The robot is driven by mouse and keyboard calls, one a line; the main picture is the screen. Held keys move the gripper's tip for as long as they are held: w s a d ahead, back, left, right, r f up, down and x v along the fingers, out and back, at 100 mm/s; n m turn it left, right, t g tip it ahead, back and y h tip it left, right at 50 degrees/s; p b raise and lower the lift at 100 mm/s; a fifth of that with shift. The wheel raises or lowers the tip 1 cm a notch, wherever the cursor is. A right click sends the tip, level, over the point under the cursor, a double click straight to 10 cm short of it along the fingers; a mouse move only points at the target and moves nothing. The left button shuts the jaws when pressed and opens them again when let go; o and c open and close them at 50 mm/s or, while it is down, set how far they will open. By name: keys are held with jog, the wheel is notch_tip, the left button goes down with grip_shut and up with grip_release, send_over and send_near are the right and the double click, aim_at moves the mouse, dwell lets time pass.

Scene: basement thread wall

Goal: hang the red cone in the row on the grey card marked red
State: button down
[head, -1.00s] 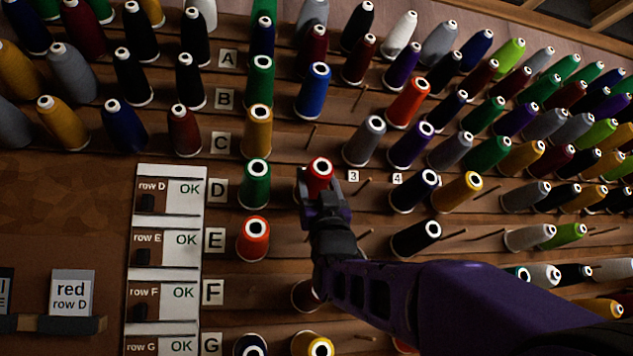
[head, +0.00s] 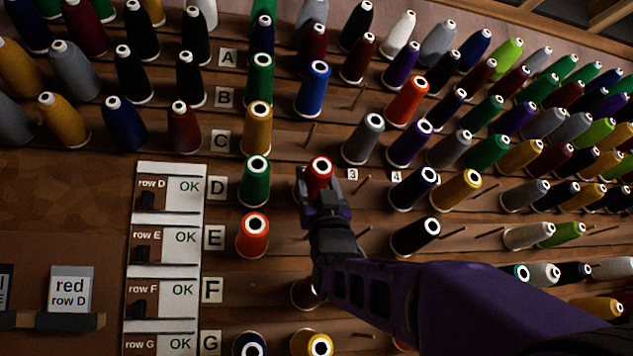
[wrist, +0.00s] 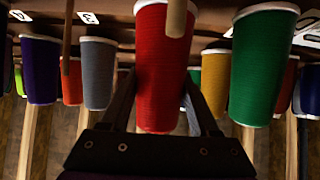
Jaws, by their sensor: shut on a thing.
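The red cone (head: 319,172) is in row D, just right of the green cone (head: 256,181). My gripper (head: 320,190) is shut on the red cone. In the wrist view the red cone (wrist: 163,75) stands between the two fingers, with a pale peg end in front of its upper part. I cannot tell whether the cone is seated on a peg. The grey card (head: 70,289) reads "red row D" and stands on a small ledge at the lower left.
An orange-red cone (head: 253,235) sits in row E, below the green one. A bare peg (head: 364,184) is to the right of my gripper.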

jog(key=shift+c, duration=0.2)
grip_release()
jog(key=shift+f, duration=0.2)
